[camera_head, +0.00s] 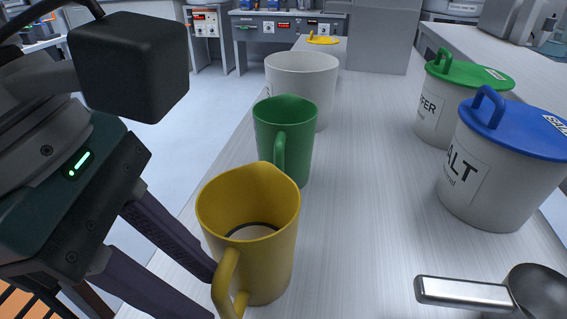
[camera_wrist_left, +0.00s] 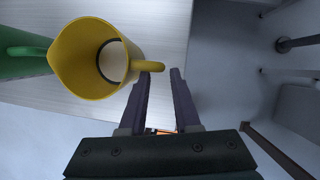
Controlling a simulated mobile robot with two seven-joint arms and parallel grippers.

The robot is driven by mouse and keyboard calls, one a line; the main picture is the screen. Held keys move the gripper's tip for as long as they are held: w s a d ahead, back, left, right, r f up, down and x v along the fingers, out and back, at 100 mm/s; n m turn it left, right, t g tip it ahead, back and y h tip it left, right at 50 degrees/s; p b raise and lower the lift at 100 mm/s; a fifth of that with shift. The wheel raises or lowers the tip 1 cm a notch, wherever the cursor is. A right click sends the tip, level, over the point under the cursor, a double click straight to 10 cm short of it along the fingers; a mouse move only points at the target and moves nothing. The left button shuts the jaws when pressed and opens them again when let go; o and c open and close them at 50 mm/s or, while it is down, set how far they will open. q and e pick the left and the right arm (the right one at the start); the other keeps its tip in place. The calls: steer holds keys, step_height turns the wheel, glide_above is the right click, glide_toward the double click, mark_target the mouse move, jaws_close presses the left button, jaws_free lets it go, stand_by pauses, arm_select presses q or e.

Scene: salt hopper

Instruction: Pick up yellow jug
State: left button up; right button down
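The yellow jug (camera_head: 262,255) stands upright on the pale bench, its spout towards the back and its handle towards the front left. A dark ring and a pale surface show inside it. In the left wrist view, the yellow jug (camera_wrist_left: 80,55) is at upper left, its handle reaching right to just ahead of my fingertips. My left gripper (camera_head: 203,296) is beside the jug, low on its left; it also shows in the left wrist view (camera_wrist_left: 164,80). Its fingers are apart with nothing between them; whether one touches the handle I cannot tell. My right gripper is not in view.
A green jug (camera_head: 297,128) stands close behind the yellow one, with a white container (camera_head: 305,80) beyond. A blue-lidded salt tub (camera_head: 500,175), a green-lidded tub (camera_head: 435,108) and a metal scoop (camera_head: 465,292) are on the right. The bench middle is clear.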

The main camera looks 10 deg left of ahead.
mark_target(217, 303)
arm_select(q)
steer(key=x, duration=0.3)
steer(key=shift+s+d+f, duration=0.1)
steer(key=shift+d+f, duration=0.05)
steer(key=shift+f, duration=0.05)
steer(key=shift+c, duration=0.3)
jaws_close()
steer(key=shift+r, duration=0.1)
stand_by(0.8)
